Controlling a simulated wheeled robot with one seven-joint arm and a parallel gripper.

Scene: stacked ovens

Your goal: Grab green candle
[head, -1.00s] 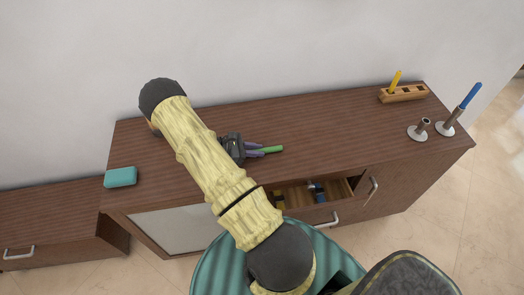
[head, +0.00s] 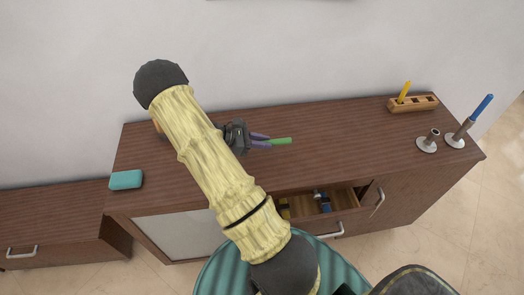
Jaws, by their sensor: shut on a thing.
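The green candle (head: 282,141) is a short green stick above the brown wooden cabinet top, at the middle of the head view. My gripper (head: 262,141) has purple fingers, and they are closed around the candle's left end. The candle's right end sticks out past the fingertips, lying roughly level. The end between the fingers is hidden. I cannot tell whether the candle touches the cabinet top or hangs just above it.
A drawer (head: 335,205) below stands open with small items inside. A wooden block (head: 425,104) holds a yellow candle (head: 404,92). A blue candle (head: 483,106) stands in a metal holder (head: 458,138), beside an empty holder (head: 427,144). A teal box (head: 126,180) sits at the left.

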